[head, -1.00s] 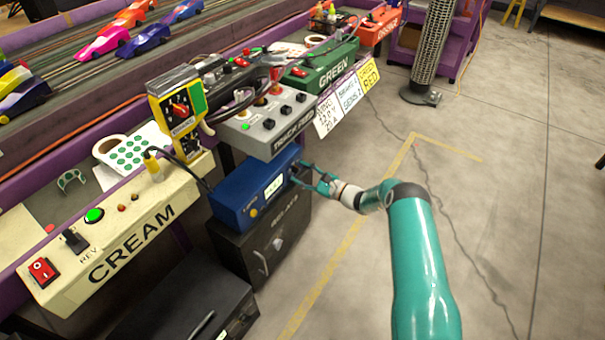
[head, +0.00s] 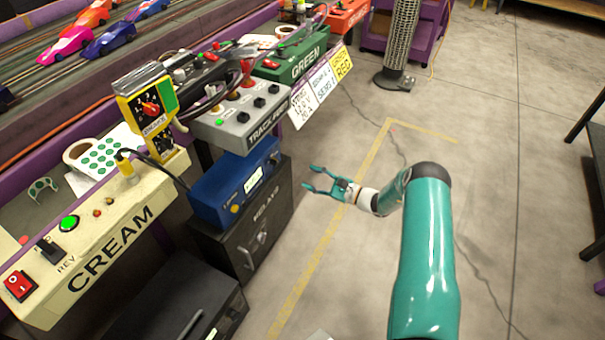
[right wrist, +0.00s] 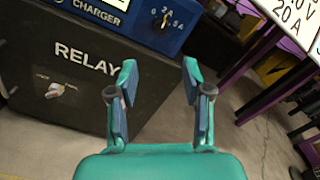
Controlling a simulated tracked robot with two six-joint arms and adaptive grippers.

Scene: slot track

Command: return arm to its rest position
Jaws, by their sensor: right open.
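My right gripper (head: 313,180) is open and empty in the head view, held out over the floor to the right of the blue charger box (head: 238,185). In the right wrist view its two fingers (right wrist: 160,95) stand apart with nothing between them. Beyond them are the black relay box (right wrist: 75,75) and the blue charger box (right wrist: 170,20) on top of it. A clear gap shows between the fingertips and the boxes in the head view. My left gripper is not in view.
The cream control box (head: 100,235), the track power box (head: 240,118) and the green box (head: 300,60) line the bench edge. Hanging cards (head: 322,85) jut out near the gripper. A mesh column (head: 400,40) stands behind. The floor (head: 490,150) to the right is open.

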